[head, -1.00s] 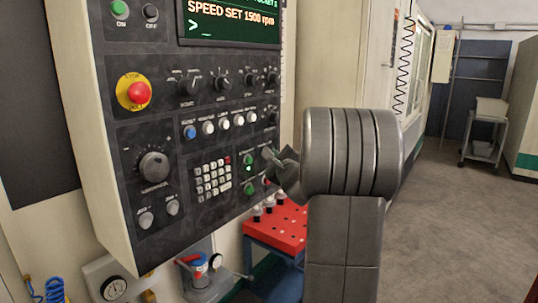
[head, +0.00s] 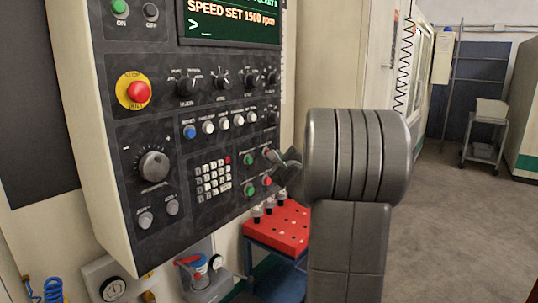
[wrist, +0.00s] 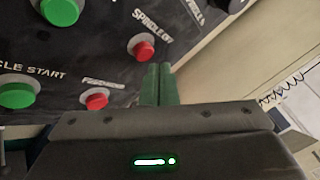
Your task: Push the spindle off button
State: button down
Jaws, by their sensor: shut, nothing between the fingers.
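The spindle off button (wrist: 143,47) is a round red button in the wrist view, its label "SPINDLE OF…" partly cut off. In the head view this red button (head: 265,151) shows just left of my fingertips. My gripper (wrist: 158,68) is shut and empty; its fingertips appear just below and right of the button, seemingly a little off the panel. My gripper also shows in the head view (head: 271,156), with my wrist hiding the space to its right. A green button (wrist: 60,10) is up and left of the red one.
A green cycle start button (wrist: 15,92) and another red button (wrist: 95,98) lie close by. The panel also has a keypad (head: 213,180), knobs and a red emergency stop (head: 138,92). A red tool tray (head: 280,230) stands below. Open floor is at the right.

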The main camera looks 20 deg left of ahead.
jog(key=shift+s+d, duration=0.3)
jog(key=shift+d, duration=0.5)
jog(key=shift+s+d, duration=0.25)
jog(key=shift+d, duration=0.55)
jog(key=shift+s+d, duration=0.3)
jog(key=shift+d, duration=0.5)
jog(key=shift+b, duration=0.3)
